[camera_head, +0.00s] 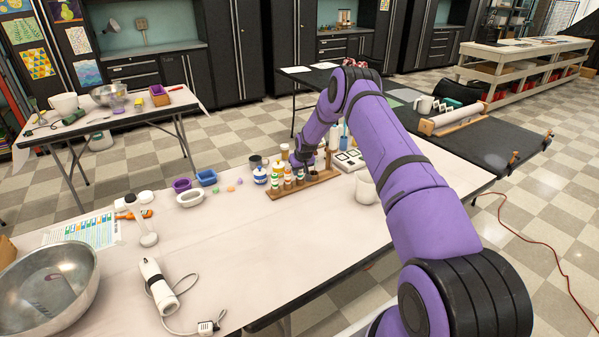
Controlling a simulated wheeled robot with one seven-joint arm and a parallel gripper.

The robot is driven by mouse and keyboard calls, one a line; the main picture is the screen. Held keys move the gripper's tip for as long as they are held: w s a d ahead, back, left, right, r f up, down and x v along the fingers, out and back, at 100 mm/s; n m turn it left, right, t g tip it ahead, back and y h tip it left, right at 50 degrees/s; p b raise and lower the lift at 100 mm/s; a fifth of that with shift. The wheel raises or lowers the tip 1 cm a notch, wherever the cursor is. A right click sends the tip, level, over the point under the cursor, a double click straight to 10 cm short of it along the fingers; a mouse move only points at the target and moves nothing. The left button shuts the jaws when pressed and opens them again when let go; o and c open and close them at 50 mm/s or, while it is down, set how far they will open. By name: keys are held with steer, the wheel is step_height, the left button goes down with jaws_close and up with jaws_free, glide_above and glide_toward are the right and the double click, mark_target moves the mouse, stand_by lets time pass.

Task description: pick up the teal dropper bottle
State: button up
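A wooden rack (322,179) on the near table holds a row of small bottles (288,181) with coloured labels. They are too small for me to single out the teal dropper bottle with certainty. My gripper (302,162) is low over the back of the rack, among the bottles and jars. Its fingers are dark, tiny and partly hidden, so I cannot tell whether they are open or hold anything. A pale blue bottle (334,137) stands behind the rack, partly covered by my arm.
A white jar with a blue label (260,176) stands left of the rack, and a white mug (365,188) stands right. Purple (181,184) and blue (206,177) containers sit further left. A metal bowl (48,288) and corded white tool (158,287) are nearer. The table's front middle (270,245) is clear.

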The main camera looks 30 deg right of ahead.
steer(key=v, duration=0.3)
steer(key=shift+w+r, duration=0.3)
steer(key=shift+r, duration=0.05)
steer(key=s+a+r, duration=0.2)
steer(key=s, duration=0.5)
steer(key=s+a+r, duration=0.2)
steer(key=s+r, duration=0.1)
steer(key=s, duration=0.5)
steer(key=shift+r, duration=0.15)
